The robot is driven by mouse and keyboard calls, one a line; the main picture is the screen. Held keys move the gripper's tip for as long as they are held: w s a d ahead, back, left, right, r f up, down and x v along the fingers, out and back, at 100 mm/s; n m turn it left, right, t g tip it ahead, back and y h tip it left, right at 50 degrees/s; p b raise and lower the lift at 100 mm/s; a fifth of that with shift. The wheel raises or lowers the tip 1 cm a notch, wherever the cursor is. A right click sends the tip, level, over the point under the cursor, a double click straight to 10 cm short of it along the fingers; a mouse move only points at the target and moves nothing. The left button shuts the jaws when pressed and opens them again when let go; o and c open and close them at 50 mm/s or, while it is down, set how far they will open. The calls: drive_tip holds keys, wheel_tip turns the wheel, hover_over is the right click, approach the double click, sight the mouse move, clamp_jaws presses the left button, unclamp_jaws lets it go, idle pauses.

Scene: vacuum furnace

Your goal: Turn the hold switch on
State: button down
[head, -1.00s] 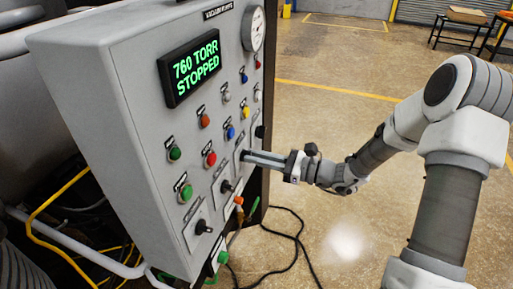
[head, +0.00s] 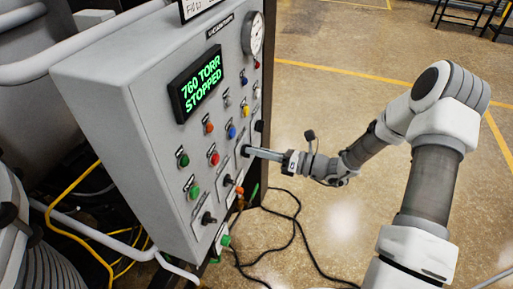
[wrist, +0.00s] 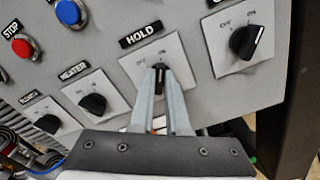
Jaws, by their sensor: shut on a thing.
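The hold switch (wrist: 159,78) is a black knob on a white plate under a HOLD label (wrist: 141,35) in the wrist view. OFF and ON marks show on its plate, above the knob. My gripper (wrist: 160,80) has its two pale fingers on either side of the knob, shut on it. In the head view my gripper (head: 249,151) reaches the panel from the right, and its fingertips hide the hold switch there. The knob points roughly up the picture, and I cannot tell for sure which mark it is at.
The grey control panel (head: 140,110) has a display (head: 196,83) reading 760 TORR STOPPED. The heater knob (wrist: 93,104) and another OFF/ON knob (wrist: 243,42) flank the hold switch. Coloured buttons sit above. Black cable (head: 292,235) lies on the floor; open floor is at right.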

idle(0.4)
drive_tip(key=c, duration=0.9)
unclamp_jaws()
drive_tip(key=b+v, duration=0.2)
drive_tip(key=v, duration=1.5)
drive_tip(key=shift+d, duration=0.25)
drive_tip(key=shift+s+r, duration=0.1)
